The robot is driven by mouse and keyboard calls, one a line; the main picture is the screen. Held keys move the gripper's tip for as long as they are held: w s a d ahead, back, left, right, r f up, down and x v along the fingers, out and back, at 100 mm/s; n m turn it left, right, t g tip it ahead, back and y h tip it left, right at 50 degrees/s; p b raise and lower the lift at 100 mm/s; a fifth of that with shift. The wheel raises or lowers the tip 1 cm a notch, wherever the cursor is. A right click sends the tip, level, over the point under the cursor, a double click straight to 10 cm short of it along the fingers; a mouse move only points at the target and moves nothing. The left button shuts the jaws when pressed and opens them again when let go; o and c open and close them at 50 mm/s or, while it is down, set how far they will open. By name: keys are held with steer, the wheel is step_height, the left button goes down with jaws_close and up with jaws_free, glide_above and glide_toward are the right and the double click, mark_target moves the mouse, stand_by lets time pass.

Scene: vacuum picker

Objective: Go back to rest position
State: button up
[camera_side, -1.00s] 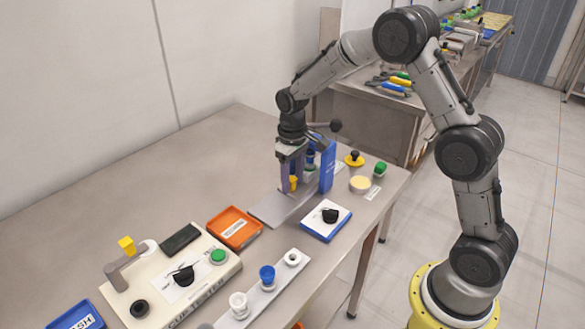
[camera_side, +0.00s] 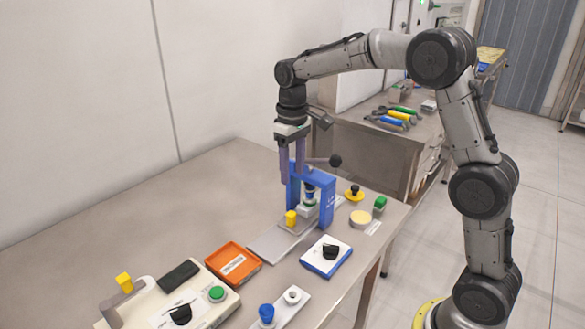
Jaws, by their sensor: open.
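My gripper (camera_side: 291,182) points down above the back of the table, at the left of the blue press frame (camera_side: 326,203). Its two purple-grey fingers are apart, with nothing seen between them. The blue press stands on a grey base plate (camera_side: 268,246) and has a lever with a black ball knob (camera_side: 335,160). A yellow piece (camera_side: 291,218) stands upright on the plate below my fingers, clear of them. Inside the frame is a small blue and white part (camera_side: 309,198). The fingers overlap the frame's left edge in the picture; I cannot tell whether they touch it.
An orange tray (camera_side: 233,263), a white-blue box with a black knob (camera_side: 327,256) and a rail with a blue cup (camera_side: 267,312) stand in front. The table's left side is clear.

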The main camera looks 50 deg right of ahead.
steer(key=s+a+r+t, duration=0.2)
steer(key=s+r, duration=0.4)
steer(key=s, duration=0.1)
steer(key=s+a+r+t, duration=0.2)
steer(key=s+r, duration=0.4)
steer(key=s, duration=0.1)
steer(key=s+f+t, duration=0.1)
steer(key=s+f, duration=0.7)
steer(key=s, duration=0.6)
steer(key=shift+a+f+t, duration=0.15)
steer(key=shift+a+t, duration=0.15)
steer(key=shift+a, duration=0.05)
